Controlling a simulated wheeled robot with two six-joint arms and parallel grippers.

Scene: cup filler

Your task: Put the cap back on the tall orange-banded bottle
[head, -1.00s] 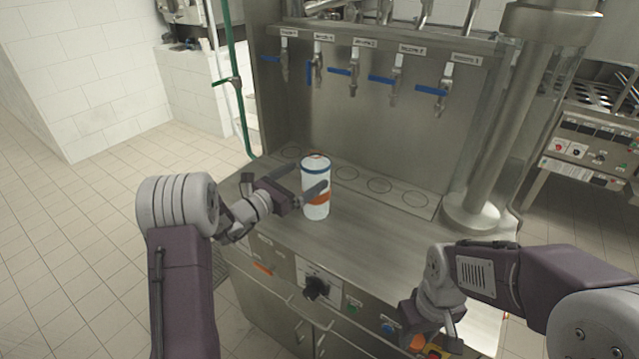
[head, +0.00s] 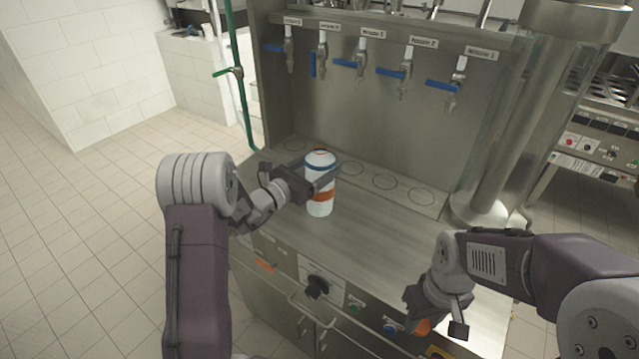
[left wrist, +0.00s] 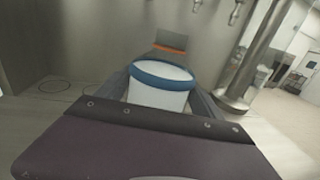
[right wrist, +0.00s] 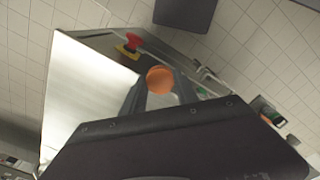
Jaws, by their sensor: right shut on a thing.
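The tall bottle (head: 320,180) is white with a blue band near its top and an orange band lower down. It stands upright on the steel counter; the left wrist view shows its white top and blue band (left wrist: 162,75). My left gripper (head: 322,182) is open, with its fingers at either side of the bottle. My right gripper (right wrist: 160,90) is shut on an orange round cap (right wrist: 160,80). The cap also shows in the head view (head: 422,328), near the counter's front edge, well to the right of the bottle.
Taps with blue levers (head: 405,72) hang on the steel back panel above the counter (head: 380,232). A thick steel column (head: 495,150) stands at the back right. Knobs and buttons (head: 317,287) line the front panel. The counter between bottle and right gripper is clear.

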